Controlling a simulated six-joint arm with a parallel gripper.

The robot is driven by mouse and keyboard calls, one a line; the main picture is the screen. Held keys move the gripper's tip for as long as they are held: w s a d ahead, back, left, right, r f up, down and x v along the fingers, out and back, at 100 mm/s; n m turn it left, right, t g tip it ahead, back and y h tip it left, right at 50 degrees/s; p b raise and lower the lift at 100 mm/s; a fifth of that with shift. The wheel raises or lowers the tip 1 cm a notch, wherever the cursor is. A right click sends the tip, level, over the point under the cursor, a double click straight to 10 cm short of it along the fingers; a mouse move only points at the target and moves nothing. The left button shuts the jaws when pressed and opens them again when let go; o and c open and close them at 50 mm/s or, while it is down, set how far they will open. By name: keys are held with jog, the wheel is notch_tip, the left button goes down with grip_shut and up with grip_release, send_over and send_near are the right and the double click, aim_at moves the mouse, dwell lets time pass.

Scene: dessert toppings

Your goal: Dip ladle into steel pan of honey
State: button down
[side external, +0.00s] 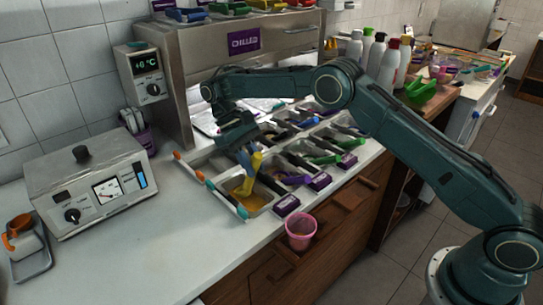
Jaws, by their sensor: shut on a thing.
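The steel pan of honey (271,207) is set in the counter at the near end of the topping row. Amber honey (256,201) shows in it. My gripper (247,159) points down above the back of this pan. It is shut on the ladle (257,161), whose yellow handle stands close to upright and slightly tilted. The lower end of the ladle reaches down to the pan, over or in the honey. Its bowl is not clear, so I cannot tell how deep it sits.
More steel pans with purple, green and blue handled utensils run to the back right, with purple labels in front. A pink cup (300,231) hangs at the counter's front edge. A grey control box (92,187) stands left. The white counter (165,250) in front is clear.

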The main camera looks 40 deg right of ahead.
aim_at(252, 184)
jog(key=shift+f, duration=1.7)
jog(key=shift+w+a, duration=0.25)
jog(key=shift+w, duration=0.95)
jog(key=shift+s+a+f+t, duration=0.1)
jog(key=shift+s+f+t, duration=0.1)
jog(key=shift+t, duration=0.1)
dwell(0.4)
jog(key=shift+s+d+f+t, duration=0.35)
jog(key=shift+s+t, duration=0.1)
jog(key=shift+t, duration=0.15)
jog(key=shift+s+f+t+y, duration=0.2)
jog(key=shift+s+t+y, duration=0.1)
dwell(0.7)
jog(key=shift+s+d+f+t+y, duration=0.15)
jog(key=shift+s+f+t, duration=0.2)
jog(key=shift+s+t, duration=0.25)
jog(key=shift+s+f+t+y, duration=0.15)
jog(key=shift+s+f+t, duration=0.2)
jog(key=shift+t, duration=0.35)
dwell(1.5)
